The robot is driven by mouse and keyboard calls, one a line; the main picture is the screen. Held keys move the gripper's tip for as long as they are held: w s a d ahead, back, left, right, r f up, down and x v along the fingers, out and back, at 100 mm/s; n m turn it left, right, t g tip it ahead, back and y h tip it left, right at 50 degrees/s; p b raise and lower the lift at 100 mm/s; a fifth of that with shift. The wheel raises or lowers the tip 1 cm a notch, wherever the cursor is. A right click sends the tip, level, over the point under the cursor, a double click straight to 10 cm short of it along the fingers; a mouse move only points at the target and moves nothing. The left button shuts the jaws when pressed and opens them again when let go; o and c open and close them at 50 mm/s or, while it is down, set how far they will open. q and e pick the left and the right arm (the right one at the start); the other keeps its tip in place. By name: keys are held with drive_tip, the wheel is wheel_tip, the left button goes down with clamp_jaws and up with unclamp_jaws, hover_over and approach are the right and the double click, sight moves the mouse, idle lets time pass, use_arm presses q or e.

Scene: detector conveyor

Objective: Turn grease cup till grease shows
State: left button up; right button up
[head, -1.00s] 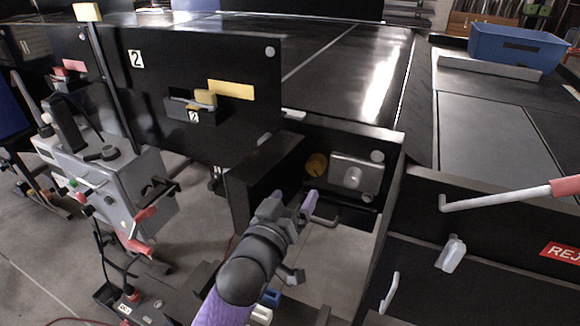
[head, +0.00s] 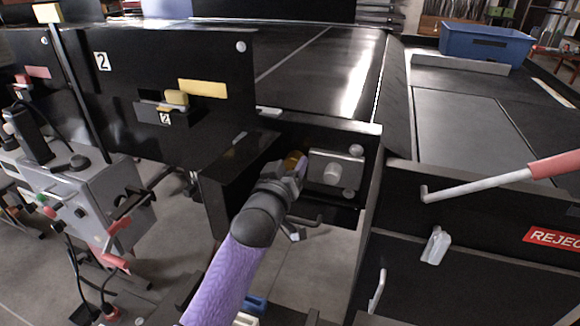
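No grease can be made out. My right gripper is out of view.
A black side panel (head: 223,190) stands close left of my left arm. A grey lever with a red grip (head: 553,165) sticks out at the right. A blue bin (head: 485,45) sits at the back right.

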use_arm(q)
clamp_jaws()
drive_tip(key=shift+m, duration=0.4)
drive_tip(key=m+p, duration=0.1)
drive_tip(key=m, duration=0.1)
drive_tip(key=shift+m+p, duration=0.35)
drive_tip(key=shift+m, duration=0.05)
drive_tip(key=shift+s+d+m+p, duration=0.15)
drive_tip(key=shift+m+p, duration=0.4)
drive_tip(key=shift+m, duration=1.95)
drive_tip(key=shift+f, duration=0.1)
drive_tip(key=o, duration=0.6)
unclamp_jaws()
